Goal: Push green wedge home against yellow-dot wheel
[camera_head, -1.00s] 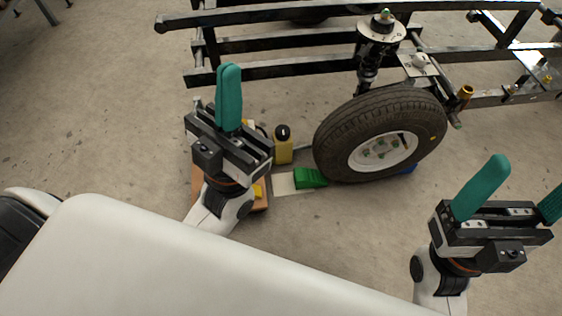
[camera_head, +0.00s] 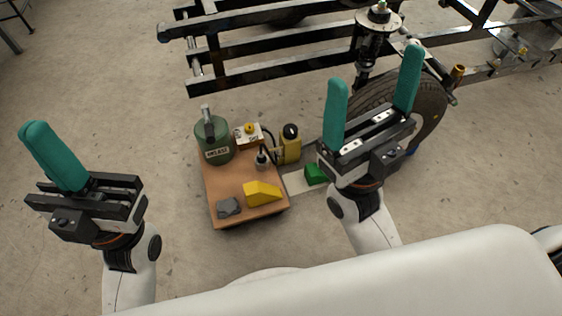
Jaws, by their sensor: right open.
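The green wedge (camera_head: 314,173) lies on a pale strip (camera_head: 298,182) on the floor, just left of my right gripper. The wheel (camera_head: 432,101) with its black tyre stands upright behind my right gripper. Most of its hub is hidden, and I cannot see the yellow dot. The contact between wedge and tyre is hidden too. My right gripper (camera_head: 375,70) is open and empty, its teal fingers apart and pointing up in front of the wheel. My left gripper (camera_head: 38,130) is at the far left, its teal fingers together, holding nothing visible.
A brown board (camera_head: 228,190) carries a green grease can (camera_head: 215,140), a yellow wedge (camera_head: 262,194), a grey lump (camera_head: 229,207) and a switch box (camera_head: 248,135). A yellow bottle (camera_head: 290,146) stands beside it. The black frame (camera_head: 270,72) spans the back. Floor at left is clear.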

